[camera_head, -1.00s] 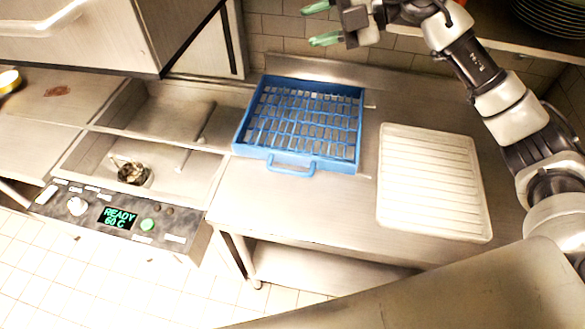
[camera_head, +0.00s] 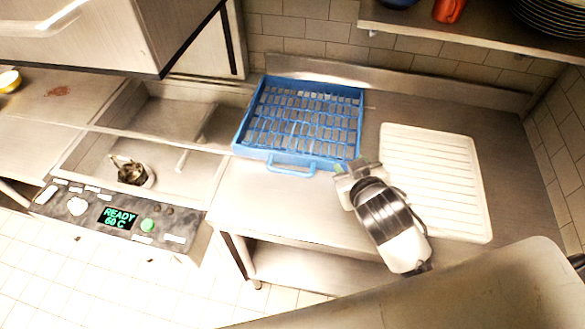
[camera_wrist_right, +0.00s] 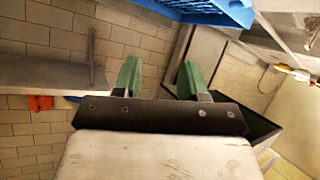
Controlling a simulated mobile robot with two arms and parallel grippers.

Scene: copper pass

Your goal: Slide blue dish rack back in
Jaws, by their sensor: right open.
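The blue dish rack (camera_head: 302,118) lies on the steel counter, right of the sink, with its loop handle (camera_head: 291,168) on the near side. The rack is empty. Its edge also shows at the top of the right wrist view (camera_wrist_right: 205,8). My right gripper (camera_head: 340,169) is beside the rack's near right corner, right of the handle. Its green fingers stand apart with nothing between them in the right wrist view (camera_wrist_right: 158,68). The head view does not show clearly whether it touches the rack. My left gripper is not in view.
A white ridged tray (camera_head: 433,180) lies on the counter right of the rack. A sink basin (camera_head: 165,112) and a control panel reading READY (camera_head: 118,217) are at left, under a raised steel hood (camera_head: 75,30). A shelf (camera_head: 470,37) with plates runs above at right.

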